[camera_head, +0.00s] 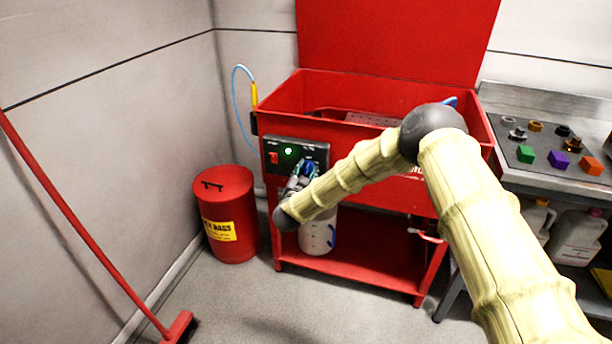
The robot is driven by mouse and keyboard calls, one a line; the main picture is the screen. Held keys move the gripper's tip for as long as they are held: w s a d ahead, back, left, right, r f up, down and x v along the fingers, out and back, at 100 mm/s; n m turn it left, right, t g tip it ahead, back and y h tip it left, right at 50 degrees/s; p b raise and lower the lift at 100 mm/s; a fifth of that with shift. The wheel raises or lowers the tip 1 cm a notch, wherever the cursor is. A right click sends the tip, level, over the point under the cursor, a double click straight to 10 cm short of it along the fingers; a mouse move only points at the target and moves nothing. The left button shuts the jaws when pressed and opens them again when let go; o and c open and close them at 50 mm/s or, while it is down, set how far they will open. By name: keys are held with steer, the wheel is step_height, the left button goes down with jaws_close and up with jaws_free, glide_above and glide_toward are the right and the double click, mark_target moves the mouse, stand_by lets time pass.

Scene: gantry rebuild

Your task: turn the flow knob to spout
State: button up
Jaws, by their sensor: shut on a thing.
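The flow knob (308,167) is a small blue knob on the right side of the black control panel (283,153), on the front of the red parts washer (390,205). My gripper (303,174) reaches up to the panel from below and is shut on the knob. The fingers cover part of the knob, so its exact pointing and the panel marks beside it cannot be read. A green light (288,151) glows on the panel, and a red switch (273,158) sits at its left.
A red waste can (226,215) stands left of the washer. A red broom (85,225) leans at the far left. A pale container (317,235) stands on the washer's lower shelf. A bench (560,160) with several coloured blocks and small parts is at the right.

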steer(key=m+b, duration=0.1)
steer(key=m, duration=0.1)
steer(key=m+b, duration=0.2)
steer(key=shift+f+m, duration=0.2)
steer(key=shift+m, duration=0.1)
steer(key=m+b, duration=0.1)
steer(key=m, duration=0.1)
steer(key=m+b, duration=0.2)
steer(key=m, duration=0.1)
steer(key=shift+a+r+h, duration=0.15)
steer(key=shift+h, duration=0.25)
steer(key=o, duration=1)
steer(key=shift+s, duration=0.1)
steer(key=v, duration=1.1)
steer(key=shift+s+a, duration=0.15)
steer(key=shift+s, duration=0.2)
